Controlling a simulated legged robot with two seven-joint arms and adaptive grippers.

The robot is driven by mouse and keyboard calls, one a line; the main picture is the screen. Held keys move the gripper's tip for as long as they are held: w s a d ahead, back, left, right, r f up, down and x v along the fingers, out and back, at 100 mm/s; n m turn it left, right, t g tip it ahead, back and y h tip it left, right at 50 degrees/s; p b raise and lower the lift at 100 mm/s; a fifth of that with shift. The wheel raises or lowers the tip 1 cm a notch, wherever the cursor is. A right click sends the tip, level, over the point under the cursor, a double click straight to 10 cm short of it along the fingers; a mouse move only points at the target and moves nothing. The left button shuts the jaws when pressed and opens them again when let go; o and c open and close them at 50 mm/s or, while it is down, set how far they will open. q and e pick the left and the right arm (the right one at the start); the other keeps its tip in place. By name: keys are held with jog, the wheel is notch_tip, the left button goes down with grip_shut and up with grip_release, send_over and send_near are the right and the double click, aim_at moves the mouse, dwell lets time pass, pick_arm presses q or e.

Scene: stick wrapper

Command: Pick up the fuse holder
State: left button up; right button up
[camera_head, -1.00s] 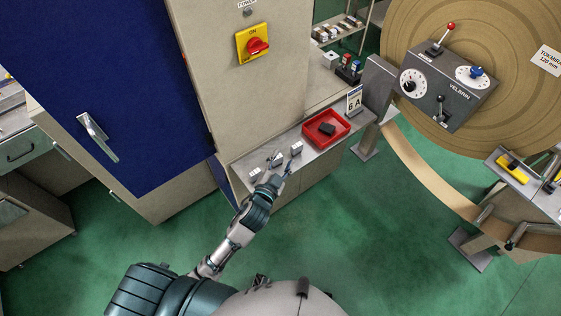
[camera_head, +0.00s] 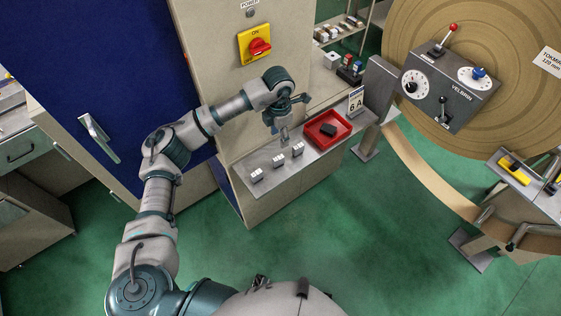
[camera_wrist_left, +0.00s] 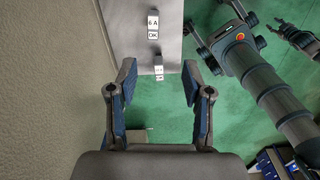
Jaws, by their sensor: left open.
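Three small grey-and-white blocks that look like fuse holders stand in a slanting row on the grey shelf (camera_head: 243,168): one nearest (camera_head: 257,175), one in the middle (camera_head: 279,161) and one farthest (camera_head: 298,149). My left gripper (camera_head: 284,122) is open and empty, above the shelf, behind the row and left of the red tray. In the left wrist view, the open fingers (camera_wrist_left: 159,82) point toward a small white block (camera_wrist_left: 159,73), apparently below them. Another block reading "6 A OK" (camera_wrist_left: 153,27) lies beyond it.
The beige cabinet (camera_head: 215,60) with a yellow-red switch (camera_head: 255,44) rises close beside my left arm. Green floor (camera_head: 330,220) lies open in front.

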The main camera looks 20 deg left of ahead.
aim_at(280, 157)
pick_arm(q)
jog(key=f, duration=0.7)
jog(key=a+f+p, duration=0.1)
jog(key=f, duration=0.2)
jog(key=shift+f, duration=0.4)
jog(key=shift+w+d+f, duration=0.1)
jog(key=shift+d+f, duration=0.2)
jog(key=shift+f, duration=0.2)
jog(key=f, duration=0.2)
jog(key=w+f, duration=0.1)
jog(key=f, duration=0.1)
jog(key=shift+f, duration=0.3)
jog(key=shift+a+f, duration=0.2)
jog(key=shift+f, duration=0.1)
jog(key=shift+a, duration=0.15)
pick_arm(e)
jog(key=shift+s+a+r, duration=0.2)
jog(key=shift+s+r, duration=0.35)
jog(key=shift+s, duration=0.3)
pick_arm(q)
jog(key=shift+d, duration=0.25)
grip_shut()
jog(key=shift+d, duration=0.15)
pick_arm(e)
jog(key=shift+d+f, duration=0.1)
jog(key=shift+d, duration=0.15)
